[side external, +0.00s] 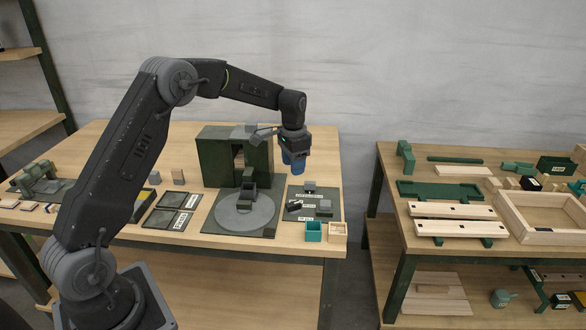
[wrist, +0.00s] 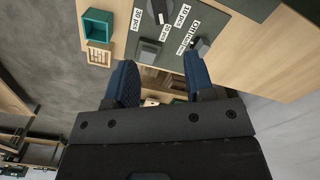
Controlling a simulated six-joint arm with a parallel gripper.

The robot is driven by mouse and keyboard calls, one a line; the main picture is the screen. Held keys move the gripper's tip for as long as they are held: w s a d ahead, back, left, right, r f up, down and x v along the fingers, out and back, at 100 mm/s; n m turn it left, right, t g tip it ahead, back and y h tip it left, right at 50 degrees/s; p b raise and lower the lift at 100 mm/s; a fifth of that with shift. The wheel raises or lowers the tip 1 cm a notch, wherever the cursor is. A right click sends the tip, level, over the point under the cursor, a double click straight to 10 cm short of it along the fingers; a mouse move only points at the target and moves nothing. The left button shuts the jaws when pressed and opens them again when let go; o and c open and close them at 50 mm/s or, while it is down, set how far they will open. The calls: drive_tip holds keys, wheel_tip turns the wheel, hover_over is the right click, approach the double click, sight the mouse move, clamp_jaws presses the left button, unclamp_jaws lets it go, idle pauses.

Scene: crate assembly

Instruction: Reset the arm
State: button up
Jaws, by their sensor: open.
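My gripper (side external: 293,163) is at the end of my raised arm, above the right part of the work table (side external: 320,160), with its fingers pointing down. In the wrist view the two blue fingers (wrist: 158,85) stand apart with nothing held between them. Below and nearer the camera lies a dark labelled panel (side external: 314,205) with small grey blocks on it. The panel also shows beyond the fingers in the wrist view (wrist: 165,48). My gripper is clear of the panel.
A green machine housing (side external: 215,155) stands left of my gripper, behind a round grey plate (side external: 243,214). A teal bin (side external: 313,232) and a wooden bin (side external: 338,232) sit at the front edge. A gap separates the second table, which bears a wooden crate (side external: 515,225).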

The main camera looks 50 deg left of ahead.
drive_tip(key=s+d+r+n+t, duration=0.1)
drive_tip(key=s+d+r, duration=0.4)
drive_tip(key=s+r, duration=0.2)
drive_tip(key=s+d+r+t, duration=0.2)
drive_tip(key=s+d+r, duration=0.35)
drive_tip(key=r, duration=0.25)
drive_tip(key=s+d+n+t, duration=0.1)
drive_tip(key=s+d, duration=0.1)
drive_tip(key=s, duration=0.7)
drive_tip(key=s+d+n+t, duration=0.1)
drive_tip(key=s+d, duration=0.2)
drive_tip(key=s, duration=0.7)
drive_tip(key=shift+s+f+t, duration=0.25)
drive_tip(key=shift+f+t, duration=0.05)
